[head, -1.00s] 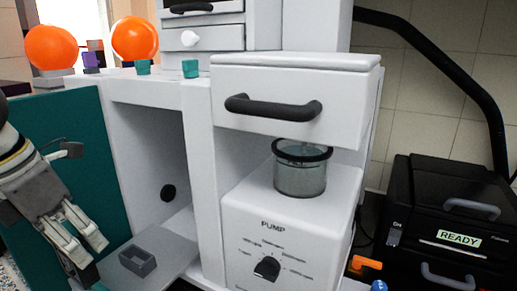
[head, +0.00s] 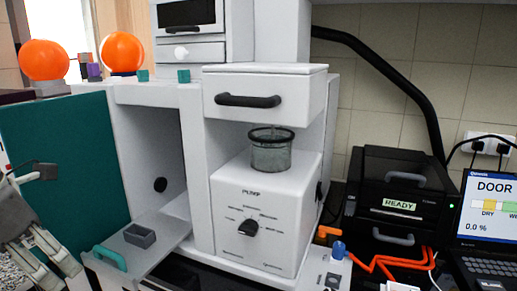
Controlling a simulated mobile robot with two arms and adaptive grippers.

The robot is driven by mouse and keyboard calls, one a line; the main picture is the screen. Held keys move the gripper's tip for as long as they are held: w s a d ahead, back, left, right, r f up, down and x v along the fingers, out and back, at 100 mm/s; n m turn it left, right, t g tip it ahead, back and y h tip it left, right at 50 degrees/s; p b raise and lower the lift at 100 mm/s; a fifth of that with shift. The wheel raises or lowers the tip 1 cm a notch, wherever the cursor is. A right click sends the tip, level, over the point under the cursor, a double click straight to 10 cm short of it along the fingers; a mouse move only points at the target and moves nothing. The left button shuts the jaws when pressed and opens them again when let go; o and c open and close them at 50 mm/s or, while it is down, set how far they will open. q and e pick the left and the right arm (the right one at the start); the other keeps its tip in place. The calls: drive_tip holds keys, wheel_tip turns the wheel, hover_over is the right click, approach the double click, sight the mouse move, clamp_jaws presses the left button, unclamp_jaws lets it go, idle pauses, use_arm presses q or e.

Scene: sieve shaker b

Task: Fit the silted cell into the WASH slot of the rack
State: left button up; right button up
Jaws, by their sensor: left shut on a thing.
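My left gripper (head: 52,262) is at the lower left, partly cut off by the picture edge. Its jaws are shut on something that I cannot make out. It is left of a pulled-out grey tray with a teal handle (head: 110,257). I cannot pick out the silted cell for certain, and I can read no WASH label or identify the rack. A small grey open-topped holder (head: 140,235) sits on the tray. A clear jar with a black rim (head: 271,155) stands on the white pump unit (head: 265,215). My right gripper is not in view.
A teal door (head: 65,155) stands open at the left. Above the jar is a drawer with a black handle (head: 248,101). At the right are a black READY machine (head: 400,200), orange tubing (head: 395,265) and a laptop (head: 490,225) showing DOOR. Two orange balls (head: 122,53) are at the back.

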use_arm(q)
drive_tip(key=d+f+m+g, duration=0.3)
drive_tip(key=d+f+m, duration=0.3)
drive_tip(key=f+m, duration=0.5)
drive_tip(key=s+d+f+m+g+y, duration=0.1)
drive_tip(key=d+f+m, duration=0.5)
drive_tip(key=f+m, duration=0.6)
drive_tip(key=shift+s+m+g+y, duration=0.25)
drive_tip(key=shift+m+g, duration=0.65)
drive_tip(key=shift+m, duration=2.7)
drive_tip(key=shift+w+d, duration=0.1)
drive_tip(key=shift+d, duration=0.05)
